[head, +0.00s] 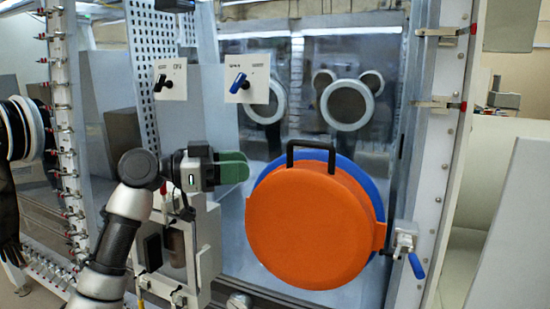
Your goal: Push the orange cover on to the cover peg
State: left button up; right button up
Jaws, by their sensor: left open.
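The orange cover (308,228) is a large round disc in the middle right of the head view, with small tabs at its sides and a black handle (311,147) at its top. It stands upright in front of a blue ring (369,178), which shows along its upper and right edge. I cannot tell whether the cover touches the ring. No cover peg can be made out. My left gripper (240,167) is open, with green fingers pointing right. In the picture it is just left of the cover's upper left edge. My right gripper is out of view.
A valve with a blue lever (415,265) sits right of the cover on the metal frame. Two small panels with a black (161,82) and a blue switch (238,83) are above my gripper. Two round ports show behind the glass. A metal box (188,245) is below my gripper.

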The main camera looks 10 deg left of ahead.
pick_arm(q)
jog(key=p+x, duration=0.1)
jog(key=x, duration=0.2)
jog(key=r+p+x, duration=0.1)
jog(key=x, duration=0.2)
jog(key=p+x, duration=0.2)
jog(key=shift+w+d+r, duration=0.15)
jog(key=shift+d+r, duration=0.1)
jog(key=shift+d, duration=0.15)
jog(key=shift+w+d, duration=0.1)
jog(key=shift+d, duration=0.1)
jog(key=shift+d+f, duration=0.15)
jog(key=shift+c, duration=0.8)
grip_shut()
jog(key=shift+c, duration=2.1)
grip_release()
grip_shut()
jog(key=shift+c, duration=0.4)
grip_release()
grip_shut()
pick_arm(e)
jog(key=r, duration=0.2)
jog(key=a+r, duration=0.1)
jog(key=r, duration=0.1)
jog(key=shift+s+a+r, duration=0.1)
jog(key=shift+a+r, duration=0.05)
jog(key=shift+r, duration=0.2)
